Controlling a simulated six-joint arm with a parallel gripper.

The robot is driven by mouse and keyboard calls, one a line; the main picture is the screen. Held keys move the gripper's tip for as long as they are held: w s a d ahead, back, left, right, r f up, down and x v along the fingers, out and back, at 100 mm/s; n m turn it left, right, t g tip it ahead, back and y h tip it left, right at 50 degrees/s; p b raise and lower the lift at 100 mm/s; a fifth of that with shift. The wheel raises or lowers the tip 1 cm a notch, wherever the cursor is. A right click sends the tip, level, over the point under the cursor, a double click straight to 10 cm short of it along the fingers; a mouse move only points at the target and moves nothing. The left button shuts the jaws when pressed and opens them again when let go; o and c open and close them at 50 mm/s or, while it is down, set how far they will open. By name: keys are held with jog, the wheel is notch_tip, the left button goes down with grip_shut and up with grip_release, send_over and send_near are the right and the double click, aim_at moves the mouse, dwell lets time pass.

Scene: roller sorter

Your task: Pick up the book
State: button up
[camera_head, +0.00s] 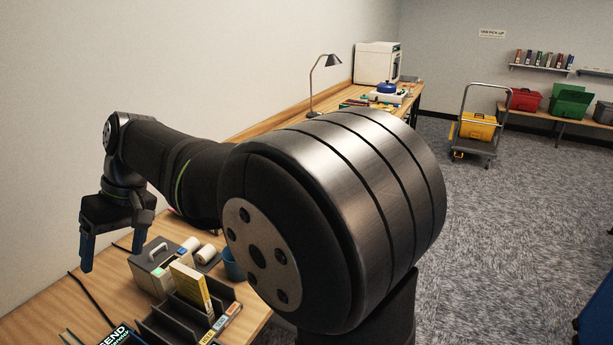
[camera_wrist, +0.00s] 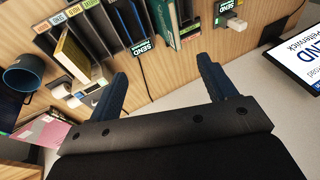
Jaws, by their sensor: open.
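A yellow book (camera_head: 191,286) stands upright in a dark slotted rack (camera_head: 222,292) on the desk. In the wrist view the yellow book (camera_wrist: 74,54) is at the upper left, in the rack's left part. A green-covered book (camera_wrist: 164,22) stands farther right in that view. My gripper (camera_head: 113,262) hangs fingers down over the desk, left of the rack in the head view. Its blue fingers are apart and empty in the wrist view (camera_wrist: 162,68), and touch neither book. The frames do not show which book is meant.
A grey box with a handle (camera_head: 153,268), white rolls (camera_head: 206,253) and a blue cup (camera_head: 233,266) stand by the rack. A screen (camera_wrist: 300,52) reading SEND lies at the right in the wrist view. The wall borders the desk's left side.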

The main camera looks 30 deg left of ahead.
jog(key=c, duration=0.6)
jog(key=shift+c, duration=0.2)
jog(key=t+h, duration=0.2)
jog(key=t, duration=0.2)
send_over(80, 343)
notch_tip(80, 343, down, 9)
jog(key=f, duration=1.1)
jog(key=shift+d+f, duration=0.25)
jog(key=shift+d, duration=0.05)
jog(key=shift+s+d+f, duration=0.1)
jog(key=shift+s+f, duration=0.05)
jog(key=shift+f, duration=1.25)
jog(key=shift+s+d+f, duration=0.1)
jog(key=shift+f, duration=1.25)
